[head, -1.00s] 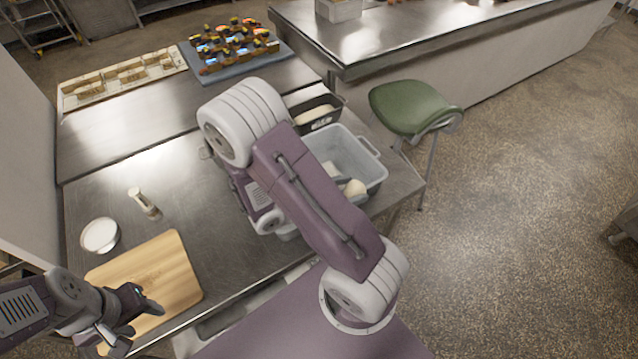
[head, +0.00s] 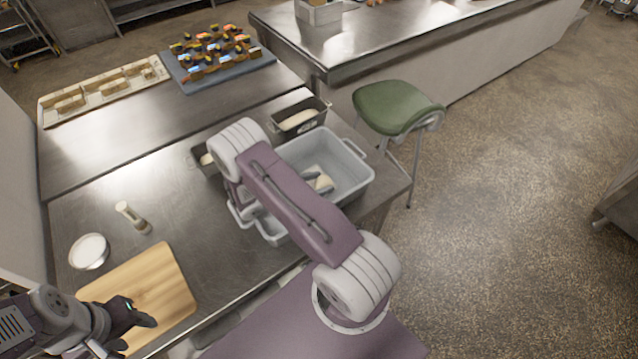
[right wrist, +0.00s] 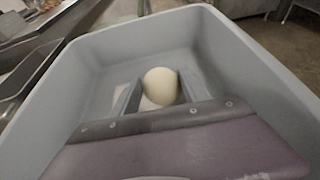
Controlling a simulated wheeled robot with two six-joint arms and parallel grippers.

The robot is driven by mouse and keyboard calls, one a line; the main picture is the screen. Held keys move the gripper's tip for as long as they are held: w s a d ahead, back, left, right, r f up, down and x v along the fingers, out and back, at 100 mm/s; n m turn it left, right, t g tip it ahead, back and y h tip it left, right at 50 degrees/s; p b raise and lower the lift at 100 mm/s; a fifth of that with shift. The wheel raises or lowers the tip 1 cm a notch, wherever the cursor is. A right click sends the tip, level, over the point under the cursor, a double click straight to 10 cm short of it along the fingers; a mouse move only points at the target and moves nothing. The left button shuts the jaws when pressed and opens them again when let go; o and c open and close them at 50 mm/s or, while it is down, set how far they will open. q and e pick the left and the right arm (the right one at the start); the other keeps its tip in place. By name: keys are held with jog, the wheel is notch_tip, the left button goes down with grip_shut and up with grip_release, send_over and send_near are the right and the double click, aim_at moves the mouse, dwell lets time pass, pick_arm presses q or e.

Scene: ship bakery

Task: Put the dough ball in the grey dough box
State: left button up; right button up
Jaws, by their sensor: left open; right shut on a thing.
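The grey dough box (head: 352,150) is an open plastic tub at the right end of the steel table. My right gripper (head: 317,181) reaches down inside it. Its fingers are shut on the pale, round dough ball (head: 324,183), one on each side, as the right wrist view also shows (right wrist: 160,84). The box walls surround the ball there. Another pale patch (right wrist: 147,104) shows below the ball; I cannot tell what it is or whether the ball touches it. My left gripper (head: 136,322) is open and empty over the wooden board's near edge.
Dark loaf tins (head: 300,128) stand behind and left of the box. The wooden board (head: 150,285), a white bowl (head: 89,251) and a small shaker (head: 131,217) lie to the left. A green stool (head: 398,105) stands right of the table.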

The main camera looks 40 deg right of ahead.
jog(key=shift+f, duration=0.3)
jog(key=shift+f, duration=0.1)
jog(key=o, duration=1)
jog(key=shift+f, duration=0.1)
jog(key=o, duration=0.4)
jog(key=shift+o, duration=0.2)
jog(key=shift+r, duration=0.4)
jog(key=b+v, duration=0.1)
jog(key=v, duration=0.6)
jog(key=shift+a, duration=0.3)
jog(key=shift+d, duration=0.1)
